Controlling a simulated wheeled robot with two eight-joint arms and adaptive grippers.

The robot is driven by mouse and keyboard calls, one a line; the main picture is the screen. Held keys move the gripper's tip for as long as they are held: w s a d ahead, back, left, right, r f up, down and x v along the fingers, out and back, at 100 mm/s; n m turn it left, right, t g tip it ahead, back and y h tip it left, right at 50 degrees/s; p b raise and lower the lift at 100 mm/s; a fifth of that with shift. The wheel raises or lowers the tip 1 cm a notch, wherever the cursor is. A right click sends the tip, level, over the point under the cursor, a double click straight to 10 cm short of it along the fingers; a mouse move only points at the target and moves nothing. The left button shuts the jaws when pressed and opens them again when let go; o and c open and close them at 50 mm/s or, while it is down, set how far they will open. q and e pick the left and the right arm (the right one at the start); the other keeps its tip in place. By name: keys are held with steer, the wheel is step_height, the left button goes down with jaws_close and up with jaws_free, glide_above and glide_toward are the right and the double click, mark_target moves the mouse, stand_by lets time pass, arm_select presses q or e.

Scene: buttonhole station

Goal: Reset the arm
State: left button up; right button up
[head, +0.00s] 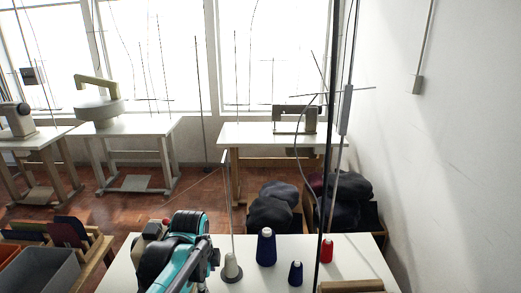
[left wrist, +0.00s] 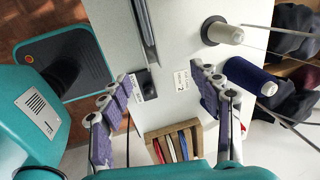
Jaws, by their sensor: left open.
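My left gripper (left wrist: 163,95) is open, with its two padded fingers spread wide apart. My right gripper shows in neither view.
On the table stand a grey-white cone (head: 232,268), a large navy cone (head: 266,248), a small navy cone (head: 295,273) and a red cone (head: 327,251). A wooden tray (left wrist: 152,150) holds colored strips. Dark bundles (head: 270,210) lie behind.

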arm_select(q)
steer(key=s+a+n+t, duration=0.1)
steer(key=s+n+t, duration=0.1)
steer(key=s+n, duration=0.5)
steer(key=s+a+f+n+t, duration=0.1)
steer(key=s+a+n+t, duration=0.1)
steer(key=s+n, duration=0.5)
steer(key=n, duration=0.4)
steer(key=shift+s+a+f+t, duration=0.25)
steer(key=shift+a+f+t, duration=0.05)
steer(key=shift+t, duration=0.1)
stand_by(0.3)
